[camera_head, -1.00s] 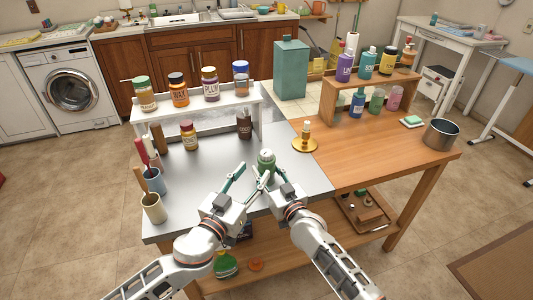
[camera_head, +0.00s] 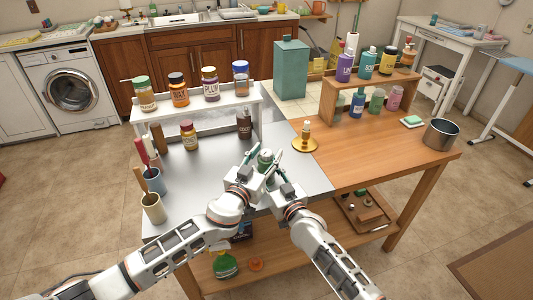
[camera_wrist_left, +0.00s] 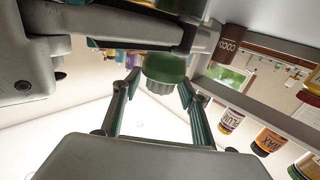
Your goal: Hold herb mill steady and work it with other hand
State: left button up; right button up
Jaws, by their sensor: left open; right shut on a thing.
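The herb mill (camera_head: 265,155) is a small green jar with a greyish top, standing upright near the front middle of the steel worktop. My right gripper (camera_head: 269,170) is shut on its body from the front right. My left gripper (camera_head: 259,160) is open at the mill's top, coming from the left. In the left wrist view the open fingers of the left gripper (camera_wrist_left: 158,90) stand on either side of the mill's grey cap (camera_wrist_left: 160,88), with its green part beyond. Contact cannot be told. The mill's lower part is hidden by the grippers.
A white shelf (camera_head: 200,103) with several jars stands behind left. Cups (camera_head: 152,208) with utensils line the left edge. The wooden top (camera_head: 370,150) is mostly clear at right.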

pick_arm(q)
jog(key=shift+w, duration=0.15)
jog(key=c, duration=1.2)
jog(key=shift+o, duration=0.2)
jog(key=shift+m+h, duration=0.3)
jog(key=shift+h, duration=0.1)
jog(key=shift+f+g+h, duration=0.1)
jog(key=shift+g+h, duration=0.2)
jog(key=shift+m+g+h, duration=1.1)
jog(key=shift+m+h, duration=0.3)
jog(key=shift+h, duration=0.1)
jog(key=shift+m+g+h, duration=1.3)
jog(key=shift+g+h, duration=0.1)
jog(key=shift+g, duration=0.4)
